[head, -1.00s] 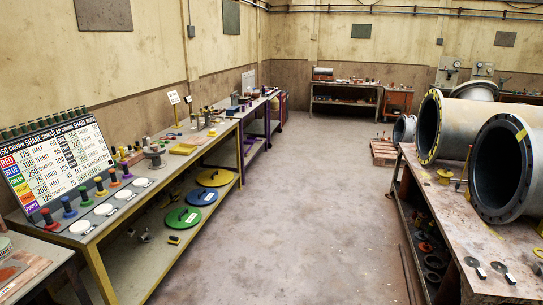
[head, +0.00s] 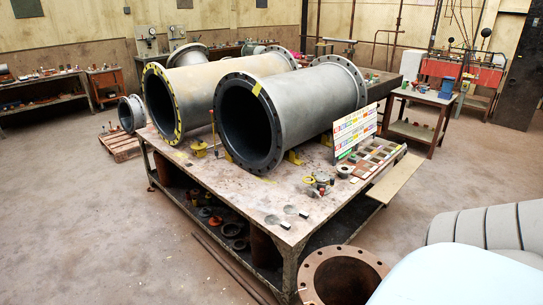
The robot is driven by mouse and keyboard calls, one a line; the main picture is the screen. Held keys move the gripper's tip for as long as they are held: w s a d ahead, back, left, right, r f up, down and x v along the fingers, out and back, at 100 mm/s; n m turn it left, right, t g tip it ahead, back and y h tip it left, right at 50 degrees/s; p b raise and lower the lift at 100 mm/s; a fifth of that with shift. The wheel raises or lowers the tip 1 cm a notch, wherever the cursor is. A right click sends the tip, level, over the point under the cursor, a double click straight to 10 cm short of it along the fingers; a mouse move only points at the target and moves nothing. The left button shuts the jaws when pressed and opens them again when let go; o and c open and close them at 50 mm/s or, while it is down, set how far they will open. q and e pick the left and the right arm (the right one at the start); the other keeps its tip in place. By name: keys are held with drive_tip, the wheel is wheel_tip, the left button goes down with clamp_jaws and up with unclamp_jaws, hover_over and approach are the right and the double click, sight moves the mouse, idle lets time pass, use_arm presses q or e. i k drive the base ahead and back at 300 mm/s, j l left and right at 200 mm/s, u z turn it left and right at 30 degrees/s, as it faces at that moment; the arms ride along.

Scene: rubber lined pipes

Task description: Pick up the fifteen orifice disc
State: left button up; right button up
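Neither of my grippers is in view.
Two large flanged pipes, a left pipe (head: 162,103) and a right pipe (head: 320,95), lie on the table (head: 215,195). A small sign board (head: 354,130) and a sectioned tray (head: 375,158) are at its right. A rusty flanged pipe end (head: 318,258) stands in front.

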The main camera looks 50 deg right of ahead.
sight(284, 225)
drive_tip(key=i+z, duration=0.2)
drive_tip(key=i, duration=0.3)
drive_tip(key=i+z, duration=0.25)
drive_tip(key=i, duration=0.25)
drive_tip(key=i+j+z, duration=0.2)
drive_tip(key=i, duration=0.3)
drive_tip(key=i+l+z, duration=0.15)
drive_tip(key=i+z, duration=0.15)
drive_tip(key=z, duration=0.15)
drive_tip(key=i+z, duration=0.35)
drive_tip(key=z, duration=0.15)
drive_tip(key=i+j+z, duration=0.1)
drive_tip(key=i+z, duration=0.2)
drive_tip(key=z, duration=0.15)
drive_tip(key=i+z, duration=0.25)
drive_tip(key=z, duration=0.2)
drive_tip(key=i+z, duration=0.4)
drive_tip(key=i+j+z, duration=0.15)
drive_tip(key=z, duration=0.7)
